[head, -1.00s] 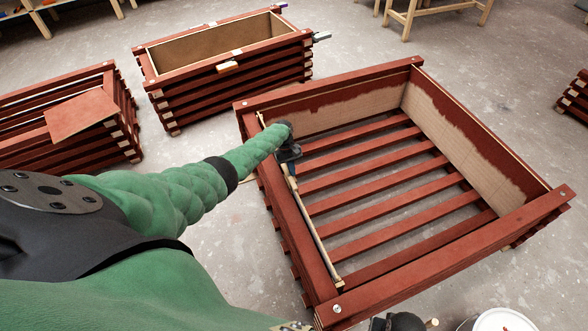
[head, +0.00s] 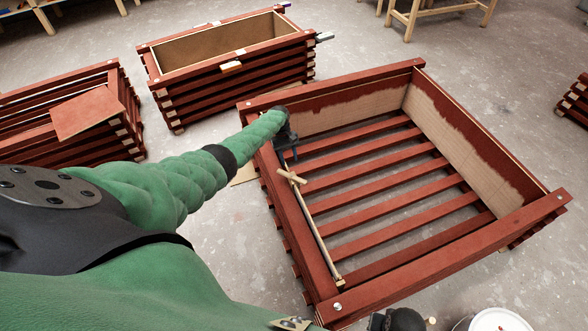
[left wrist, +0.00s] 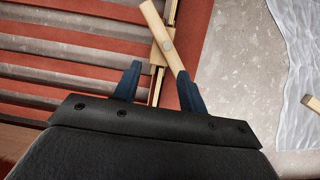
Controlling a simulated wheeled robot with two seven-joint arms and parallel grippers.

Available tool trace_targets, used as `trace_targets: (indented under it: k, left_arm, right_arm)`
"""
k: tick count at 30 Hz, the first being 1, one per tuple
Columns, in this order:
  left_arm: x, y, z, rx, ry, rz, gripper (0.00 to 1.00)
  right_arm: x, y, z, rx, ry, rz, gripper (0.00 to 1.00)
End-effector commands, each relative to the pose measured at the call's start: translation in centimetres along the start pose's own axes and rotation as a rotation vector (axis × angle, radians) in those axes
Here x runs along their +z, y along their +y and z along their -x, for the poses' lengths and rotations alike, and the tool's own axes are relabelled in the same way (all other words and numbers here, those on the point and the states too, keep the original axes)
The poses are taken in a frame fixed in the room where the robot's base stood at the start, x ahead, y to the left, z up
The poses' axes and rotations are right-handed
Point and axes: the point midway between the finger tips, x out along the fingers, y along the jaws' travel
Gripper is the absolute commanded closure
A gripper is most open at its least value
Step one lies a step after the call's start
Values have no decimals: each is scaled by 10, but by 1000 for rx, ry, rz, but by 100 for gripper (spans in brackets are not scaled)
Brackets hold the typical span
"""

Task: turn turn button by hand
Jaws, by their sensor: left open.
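The turn button (head: 291,176) is a short bare-wood bar on the near long side of the large red slatted crate (head: 320,270). In the left wrist view the turn button (left wrist: 163,40) shows a round screw head and lies slanted across a thin pale strip (left wrist: 157,85). My left gripper (head: 286,153) is open, just beyond the button in the head view. In the left wrist view its blue fingers (left wrist: 157,72) stand apart, and the button's lower end is close to the right fingertip. I cannot tell whether they touch.
Another red crate (head: 225,70) stands behind, and one with a loose red panel (head: 87,112) stands at the left. A white bucket (head: 500,322) is at the bottom right. A pale crumpled sheet (left wrist: 298,70) lies at right in the wrist view. Inside the large crate is free room.

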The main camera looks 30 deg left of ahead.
Motion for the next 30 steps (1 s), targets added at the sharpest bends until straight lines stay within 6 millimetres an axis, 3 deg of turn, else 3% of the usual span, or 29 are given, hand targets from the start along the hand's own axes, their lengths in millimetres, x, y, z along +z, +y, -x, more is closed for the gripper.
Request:
trace_targets:
  k: [6,26,30]
  left_arm:
    - [1,0,13,0,-1,0,58]
    - [1,1,15,1,0,0,58]
    - [0,1,24,3,1,-1,58]
  right_arm:
    - [-1,0,8,0,0,0,64]
    - [-1,0,10,0,0,0,64]
    - [-1,0,9,0,0,0,64]
